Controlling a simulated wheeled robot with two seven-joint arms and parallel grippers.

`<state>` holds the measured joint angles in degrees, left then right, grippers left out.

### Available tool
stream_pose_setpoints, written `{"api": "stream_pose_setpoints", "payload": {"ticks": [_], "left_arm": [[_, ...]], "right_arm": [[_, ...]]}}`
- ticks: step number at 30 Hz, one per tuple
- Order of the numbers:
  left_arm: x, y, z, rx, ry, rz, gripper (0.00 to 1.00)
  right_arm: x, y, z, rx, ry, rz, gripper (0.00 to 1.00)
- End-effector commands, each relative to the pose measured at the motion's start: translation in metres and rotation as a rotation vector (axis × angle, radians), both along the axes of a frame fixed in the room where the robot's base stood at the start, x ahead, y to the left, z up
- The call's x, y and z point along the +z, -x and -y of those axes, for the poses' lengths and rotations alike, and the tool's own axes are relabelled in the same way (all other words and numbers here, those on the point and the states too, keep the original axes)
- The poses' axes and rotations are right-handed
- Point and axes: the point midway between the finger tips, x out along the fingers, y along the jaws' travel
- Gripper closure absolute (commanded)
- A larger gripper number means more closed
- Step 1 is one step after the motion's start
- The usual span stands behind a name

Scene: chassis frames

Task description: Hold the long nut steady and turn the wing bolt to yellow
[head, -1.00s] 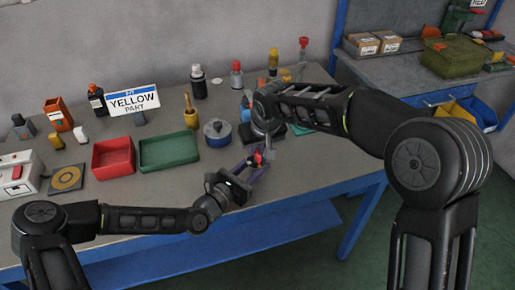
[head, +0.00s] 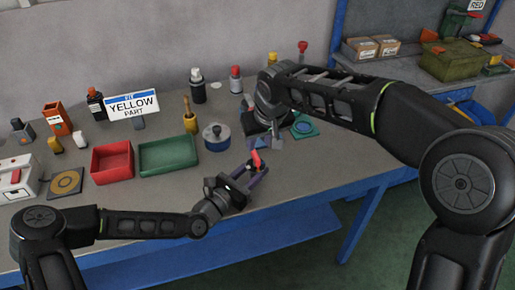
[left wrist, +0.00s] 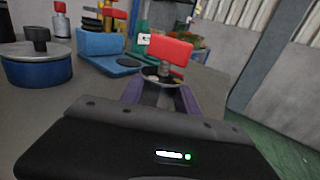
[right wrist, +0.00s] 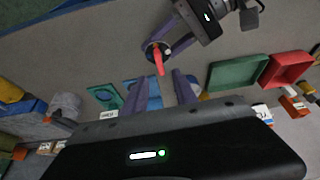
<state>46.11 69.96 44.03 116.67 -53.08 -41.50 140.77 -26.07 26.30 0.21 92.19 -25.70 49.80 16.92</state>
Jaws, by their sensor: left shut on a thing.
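My left gripper (head: 250,176) is shut on the long nut (left wrist: 161,92), which stands between its purple fingers near the table's front edge. The wing bolt, with a red wing (head: 256,160), sits on top of it. The red wing (left wrist: 164,50) lies broadside in the left wrist view and looks long and narrow in the right wrist view (right wrist: 158,62). A dark round collar (right wrist: 157,50) shows under the wing; its colour marks are too small to read. My right gripper (right wrist: 167,90) is open and empty, with its fingertips apart from the wing.
A sign (head: 133,105) reads "FIT YELLOW PART". A red tray (head: 112,161), a green tray (head: 168,154) and a blue round tin (head: 217,136) stand left of and behind the nut. A blue block-like stand (left wrist: 101,47) is also close. The table's front strip is clear.

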Motion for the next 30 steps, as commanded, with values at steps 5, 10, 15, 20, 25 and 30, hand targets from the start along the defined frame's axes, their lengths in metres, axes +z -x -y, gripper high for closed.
{"api": "stream_pose_setpoints", "payload": {"ticks": [5,10,15,20,25,30], "left_arm": [[-0.001,0.001,0.000,-0.001,-0.001,-0.002,1.00],[-0.001,0.001,0.001,-0.002,0.000,-0.001,1.00],[0.000,0.001,0.001,-0.002,0.000,-0.001,1.00],[0.000,0.001,0.001,-0.002,0.000,-0.001,1.00],[0.000,0.001,0.001,-0.001,0.001,-0.001,0.52],[0.000,0.000,0.001,-0.001,0.000,0.000,0.38]], "right_arm": [[0.029,0.011,0.004,0.000,-0.001,0.002,0.66],[0.040,0.016,0.006,0.000,-0.001,0.000,0.66],[0.041,0.016,0.006,0.001,-0.001,0.000,0.66],[0.041,0.016,0.006,0.000,0.000,0.000,0.66],[0.041,0.016,0.006,0.000,0.000,0.000,0.66],[0.041,0.016,0.006,0.000,0.000,0.000,0.66]]}}
